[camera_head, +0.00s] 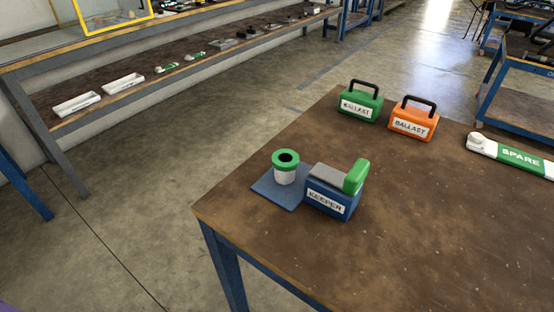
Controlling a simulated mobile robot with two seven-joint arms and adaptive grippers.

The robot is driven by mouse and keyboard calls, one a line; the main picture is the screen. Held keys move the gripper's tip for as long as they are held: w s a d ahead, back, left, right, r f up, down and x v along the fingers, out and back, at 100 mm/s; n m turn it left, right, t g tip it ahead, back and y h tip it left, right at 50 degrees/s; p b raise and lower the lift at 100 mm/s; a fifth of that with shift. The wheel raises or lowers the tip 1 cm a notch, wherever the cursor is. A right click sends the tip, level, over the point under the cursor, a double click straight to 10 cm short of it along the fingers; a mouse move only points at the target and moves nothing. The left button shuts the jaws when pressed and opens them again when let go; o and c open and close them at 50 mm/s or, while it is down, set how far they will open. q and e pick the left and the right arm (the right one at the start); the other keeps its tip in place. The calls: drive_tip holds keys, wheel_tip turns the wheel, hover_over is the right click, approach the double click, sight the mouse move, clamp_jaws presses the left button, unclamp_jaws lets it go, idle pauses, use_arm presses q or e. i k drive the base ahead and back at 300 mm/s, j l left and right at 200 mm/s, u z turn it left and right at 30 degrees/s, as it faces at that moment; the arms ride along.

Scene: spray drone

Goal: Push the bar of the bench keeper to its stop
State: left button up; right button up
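The bench keeper (335,198) is a blue block with a white KEEPER label, standing near the left corner of the brown bench top (420,240). A grey plate (333,178) lies on its top. A green upright bar (356,178) stands at the right end of the block. A white cup-like holder with a green ring (286,160) stands just left of the keeper on a blue mat (266,188). I cannot tell whether the keeper touches the holder. Neither of my grippers shows in the head view.
A green BALLAST block (360,104) and an orange BALLAST block (412,122), both with black handles, stand at the back of the bench. A white-and-green SPARE piece (512,157) lies at the right. The front of the bench is clear. A shelf (140,86) with trays stands behind left.

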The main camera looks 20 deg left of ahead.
sight(351, 184)
drive_tip(key=k+l, duration=0.1)
drive_tip(key=k+l+z, duration=0.1)
drive_tip(key=l, duration=0.35)
drive_tip(key=k+l+z, duration=0.1)
drive_tip(key=l, duration=0.35)
drive_tip(key=k+l, duration=0.2)
drive_tip(key=l, duration=0.3)
drive_tip(key=k+l+z, duration=0.15)
drive_tip(key=l, duration=0.3)
